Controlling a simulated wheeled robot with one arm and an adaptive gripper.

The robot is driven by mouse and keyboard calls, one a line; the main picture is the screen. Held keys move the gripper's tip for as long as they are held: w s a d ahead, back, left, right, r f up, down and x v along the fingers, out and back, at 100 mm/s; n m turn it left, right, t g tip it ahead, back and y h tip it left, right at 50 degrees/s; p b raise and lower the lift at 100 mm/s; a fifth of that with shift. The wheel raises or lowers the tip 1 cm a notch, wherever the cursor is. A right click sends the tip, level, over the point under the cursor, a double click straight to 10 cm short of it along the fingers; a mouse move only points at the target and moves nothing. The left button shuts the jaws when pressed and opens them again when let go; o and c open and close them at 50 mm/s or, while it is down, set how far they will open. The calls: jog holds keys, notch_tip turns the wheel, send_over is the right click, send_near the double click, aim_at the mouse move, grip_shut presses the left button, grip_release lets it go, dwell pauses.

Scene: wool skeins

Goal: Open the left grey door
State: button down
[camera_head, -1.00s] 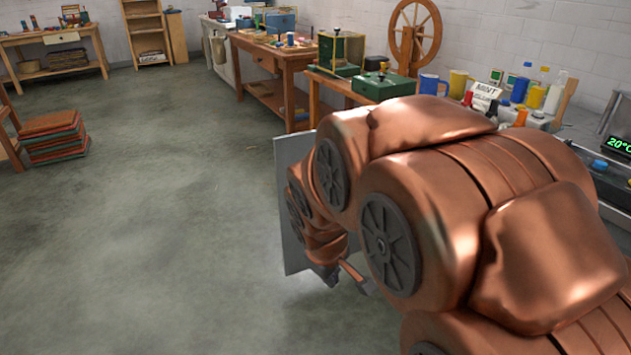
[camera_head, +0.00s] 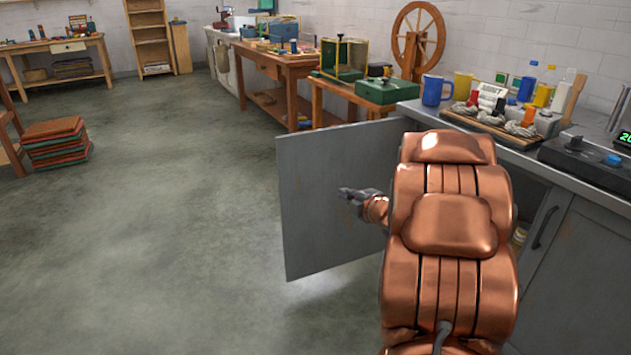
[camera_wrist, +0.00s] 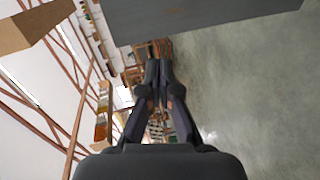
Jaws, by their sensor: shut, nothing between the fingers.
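The left grey door (camera_head: 325,200) stands swung wide open, out from the grey cabinet under the counter, in the head view. Part of the cabinet's opening shows to the right of my arm. My gripper (camera_head: 345,193) is in front of the door's inner face, with its fingers pointing left; I cannot tell whether it touches the door. In the wrist view my gripper (camera_wrist: 160,65) has its fingers together, with nothing between them. A grey panel (camera_wrist: 200,18), seemingly the door, fills the top of that view.
The right grey door (camera_head: 575,265) is shut and has a dark handle (camera_head: 545,228). The counter (camera_head: 440,110) above carries mugs, bottles and skeins on a wooden board. Wooden tables stand behind the door.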

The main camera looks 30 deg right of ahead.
jog(key=w+a+n+t+y+b, duration=0.2)
jog(key=w+n+y+b, duration=0.1)
jog(key=w, duration=0.8)
jog(key=shift+w+r+t+b, duration=0.35)
jog(key=shift+w+t+b, duration=0.05)
dwell(0.4)
